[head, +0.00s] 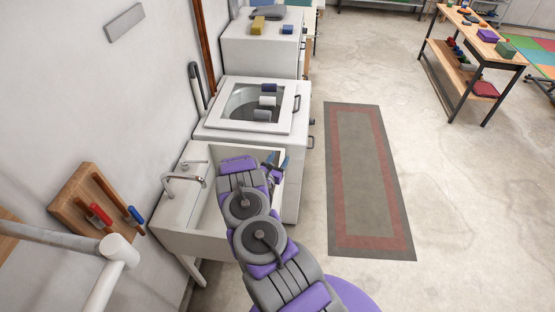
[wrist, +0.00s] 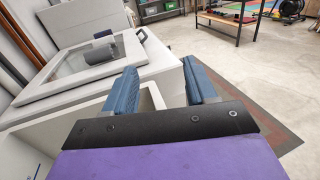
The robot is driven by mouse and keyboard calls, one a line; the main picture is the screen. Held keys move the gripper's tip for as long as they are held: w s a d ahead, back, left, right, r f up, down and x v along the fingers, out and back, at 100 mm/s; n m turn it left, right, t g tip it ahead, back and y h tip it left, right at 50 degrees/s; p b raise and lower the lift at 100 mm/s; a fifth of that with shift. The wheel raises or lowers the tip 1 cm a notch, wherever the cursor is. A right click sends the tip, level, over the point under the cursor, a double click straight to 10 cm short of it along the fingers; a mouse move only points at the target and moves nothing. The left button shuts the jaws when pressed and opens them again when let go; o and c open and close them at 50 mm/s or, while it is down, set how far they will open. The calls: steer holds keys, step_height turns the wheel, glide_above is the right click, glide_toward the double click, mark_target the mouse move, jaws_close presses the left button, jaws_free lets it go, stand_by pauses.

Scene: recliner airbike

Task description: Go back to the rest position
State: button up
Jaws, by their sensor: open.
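My gripper (head: 275,163) is at the end of my purple and grey arm, above the right side of the white sink (head: 172,218) in the head view. In the wrist view its two blue fingers (wrist: 164,88) stand apart with nothing between them, so it is open and empty. The fingers point toward the white top-loading washer (head: 212,118) just beyond the sink. My arm hides part of the basin.
The washer's glass lid (head: 240,104) has several small rolls on it. A patterned rug (head: 361,185) lies on the open floor to the right. A workbench (head: 478,45) stands farther back. A wooden wall rack (head: 83,198) and a white rail (head: 105,268) are at left.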

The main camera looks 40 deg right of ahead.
steer(key=shift+r, duration=0.1)
steer(key=s+a+r+m+g+y+b, duration=0.1)
steer(key=s+a+r+m+g+b, duration=0.3)
steer(key=s+r+m, duration=0.4)
steer(key=s+a+r+m+g+y+b, duration=0.25)
steer(key=s+a+r+m+g, duration=0.2)
steer(key=r+g, duration=0.4)
steer(key=s+a+r+m+t+y+b, duration=0.1)
steer(key=s+a+m+y+b, duration=0.3)
steer(key=s+a, duration=0.9)
steer(key=s+a+r+m+t+y+b, duration=0.1)
steer(key=s+a+m+t+y+b, duration=0.1)
steer(key=s+a+m+y+b, duration=0.3)
steer(key=s+a+y, duration=0.2)
steer(key=s+a, duration=0.2)
steer(key=a, duration=0.3)
steer(key=s+a+m+y, duration=0.1)
steer(key=s+a+y, duration=0.1)
steer(key=s+a, duration=0.3)
steer(key=shift+s+a+r, duration=0.2)
steer(key=shift+a+r, duration=0.05)
steer(key=shift+a, duration=0.8)
steer(key=shift+c, duration=0.3)
